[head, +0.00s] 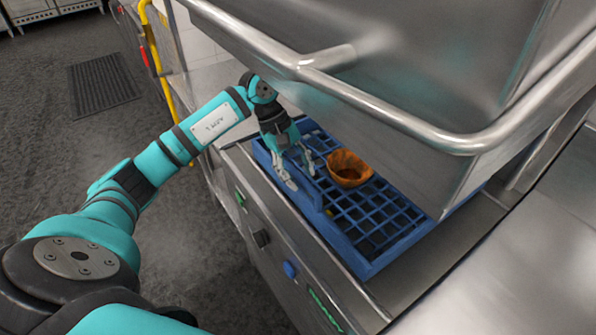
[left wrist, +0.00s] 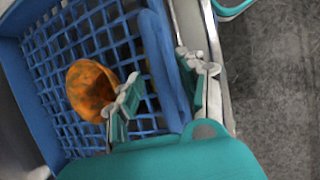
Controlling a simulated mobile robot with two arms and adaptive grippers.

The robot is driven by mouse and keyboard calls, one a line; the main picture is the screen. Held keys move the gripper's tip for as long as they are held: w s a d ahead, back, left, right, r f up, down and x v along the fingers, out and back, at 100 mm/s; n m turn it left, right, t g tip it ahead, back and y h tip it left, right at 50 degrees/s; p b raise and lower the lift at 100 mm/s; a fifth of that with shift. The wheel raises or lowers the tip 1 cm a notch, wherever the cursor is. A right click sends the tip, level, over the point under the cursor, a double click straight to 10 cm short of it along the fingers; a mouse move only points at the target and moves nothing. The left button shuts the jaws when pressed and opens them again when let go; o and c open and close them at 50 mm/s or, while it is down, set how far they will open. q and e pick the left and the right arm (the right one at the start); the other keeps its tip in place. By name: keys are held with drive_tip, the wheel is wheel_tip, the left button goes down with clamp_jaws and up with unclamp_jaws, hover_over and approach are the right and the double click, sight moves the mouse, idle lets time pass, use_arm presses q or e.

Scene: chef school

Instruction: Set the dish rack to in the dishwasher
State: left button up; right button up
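The blue dish rack (head: 388,236) lies on the steel dishwasher bed, partly under the raised hood. An orange-brown bowl (head: 347,168) sits in it. The left wrist view also shows the rack (left wrist: 92,42) and the bowl (left wrist: 92,90). My left gripper (head: 298,172) points down at the rack's near long wall. In the left wrist view its fingers (left wrist: 162,82) are spread, one on the rack's inner side and one on the outer side, with the wall between them. I see no firm closing on the wall. My right gripper is not in view.
The steel hood (head: 440,60) and its thick bar handle (head: 390,106) hang above the rack, close to my left arm. The front panel has buttons (head: 290,269). A steel counter (head: 520,270) is at the right. Open floor (head: 190,240) is at the left.

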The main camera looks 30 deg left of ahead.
use_arm(q)
drive_tip(key=a+r, duration=0.2)
drive_tip(key=a, duration=0.5)
drive_tip(key=a+r, duration=0.2)
drive_tip(key=a, duration=0.5)
drive_tip(key=shift+s+r, duration=0.25)
drive_tip(key=shift+s, duration=0.1)
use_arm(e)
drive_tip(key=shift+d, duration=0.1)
use_arm(q)
drive_tip(key=shift+s+f, duration=0.1)
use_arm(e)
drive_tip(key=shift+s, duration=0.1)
